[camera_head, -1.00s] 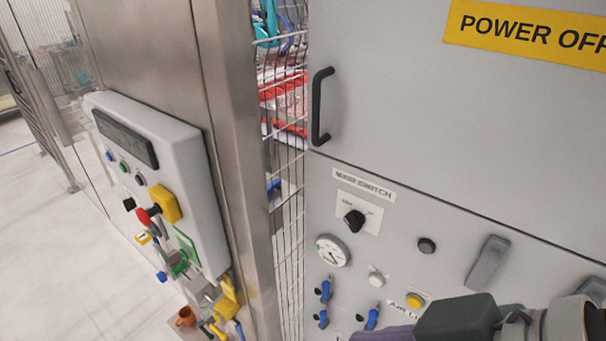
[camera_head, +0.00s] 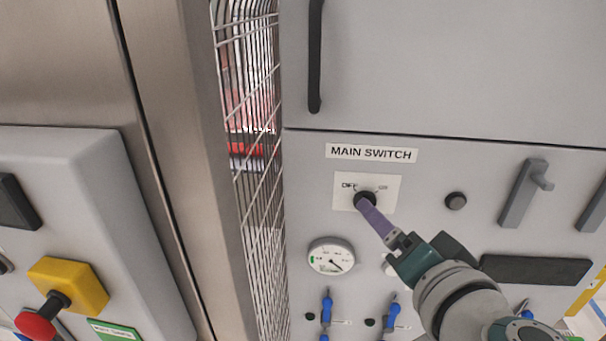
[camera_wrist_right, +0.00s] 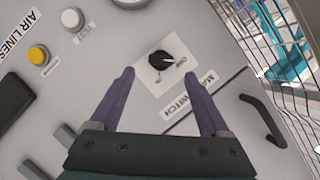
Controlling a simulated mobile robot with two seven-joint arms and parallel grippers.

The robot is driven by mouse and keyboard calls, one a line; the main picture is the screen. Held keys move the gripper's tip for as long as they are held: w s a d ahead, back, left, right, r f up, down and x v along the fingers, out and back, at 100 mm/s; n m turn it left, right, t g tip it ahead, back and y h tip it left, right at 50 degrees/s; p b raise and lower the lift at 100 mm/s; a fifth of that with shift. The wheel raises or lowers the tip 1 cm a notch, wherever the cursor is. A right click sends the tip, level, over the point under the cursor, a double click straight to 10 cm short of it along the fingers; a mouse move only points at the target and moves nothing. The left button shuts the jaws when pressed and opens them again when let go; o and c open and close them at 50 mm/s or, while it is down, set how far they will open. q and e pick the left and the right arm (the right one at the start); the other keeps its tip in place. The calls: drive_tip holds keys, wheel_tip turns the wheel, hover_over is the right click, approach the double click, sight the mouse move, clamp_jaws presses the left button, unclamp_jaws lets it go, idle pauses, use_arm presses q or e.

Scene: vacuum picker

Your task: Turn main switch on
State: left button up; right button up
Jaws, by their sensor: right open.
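The main switch (camera_head: 364,199) is a black rotary knob on a white plate, under the MAIN SWITCH label (camera_head: 371,153). OFF is marked at its upper left and ON at its upper right. In the right wrist view the knob (camera_wrist_right: 160,63) shows a pale pointer line toward the OFF side. My right gripper (camera_head: 368,207) comes from the lower right with its purple fingers at the knob. In the right wrist view the gripper (camera_wrist_right: 160,75) is open, its fingertips apart on either side of the knob. Contact cannot be told. My left gripper is not in view.
A gauge (camera_head: 331,257), blue valves (camera_head: 327,309) and a black button (camera_head: 456,201) are around the switch. A door handle (camera_head: 315,55) is above left. A wire fence (camera_head: 255,150) and a control box with a red knob (camera_head: 37,324) stand left.

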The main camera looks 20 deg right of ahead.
drive_tip(key=b+x, duration=0.1)
drive_tip(key=x, duration=0.4)
drive_tip(key=shift+w, duration=0.2)
clamp_jaws()
idle(0.4)
